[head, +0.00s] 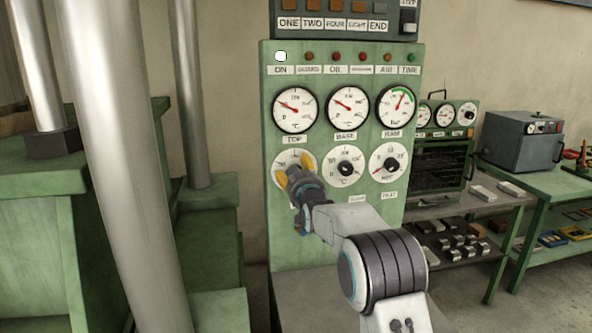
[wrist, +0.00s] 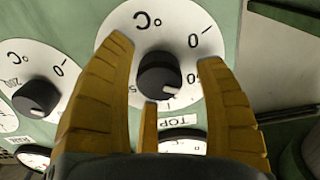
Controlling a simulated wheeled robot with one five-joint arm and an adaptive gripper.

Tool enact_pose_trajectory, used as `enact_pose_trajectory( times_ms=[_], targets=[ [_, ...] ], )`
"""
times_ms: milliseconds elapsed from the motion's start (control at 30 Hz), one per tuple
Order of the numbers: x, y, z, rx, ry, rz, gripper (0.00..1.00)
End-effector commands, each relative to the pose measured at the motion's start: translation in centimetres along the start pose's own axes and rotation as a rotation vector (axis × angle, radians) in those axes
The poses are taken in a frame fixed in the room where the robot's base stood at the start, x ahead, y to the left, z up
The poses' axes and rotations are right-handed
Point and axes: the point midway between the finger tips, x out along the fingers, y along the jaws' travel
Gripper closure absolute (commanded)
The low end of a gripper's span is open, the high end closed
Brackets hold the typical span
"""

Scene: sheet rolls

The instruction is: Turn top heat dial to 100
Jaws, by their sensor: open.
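The top heat dial has a white face (head: 308,163) under the TOP label (head: 293,139) on the green panel (head: 268,215). Its black knob (wrist: 158,75) shows in the wrist view, where the picture is upside down. A pale mark on the knob points to the lower right; the number there is hard to read. My gripper (head: 288,175) is in front of this dial and hides its knob in the head view. In the wrist view, the yellow fingers of my gripper (wrist: 165,53) are open, spread on both sides of the knob with visible gaps.
The base dial (head: 346,168) and the RAM-side dial (head: 389,163) sit to the right. Three round gauges (head: 346,108) are above. A green press with a steel column (head: 110,150) stands close on the left. Benches with tools (head: 560,185) are at right.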

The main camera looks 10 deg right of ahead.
Motion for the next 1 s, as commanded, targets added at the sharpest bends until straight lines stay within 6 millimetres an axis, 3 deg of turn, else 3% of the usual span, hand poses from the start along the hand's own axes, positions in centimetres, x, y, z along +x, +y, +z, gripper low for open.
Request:
enact_pose_trajectory(
  times_ms=[433, 1000],
  targets=[
    [0.42, 0.0, 0.04, 0.0, -0.001, 0.0, 0.33],
    [0.4, -0.02, -0.05, 0.0, 0.001, 0.0, 0.84]
  ],
)
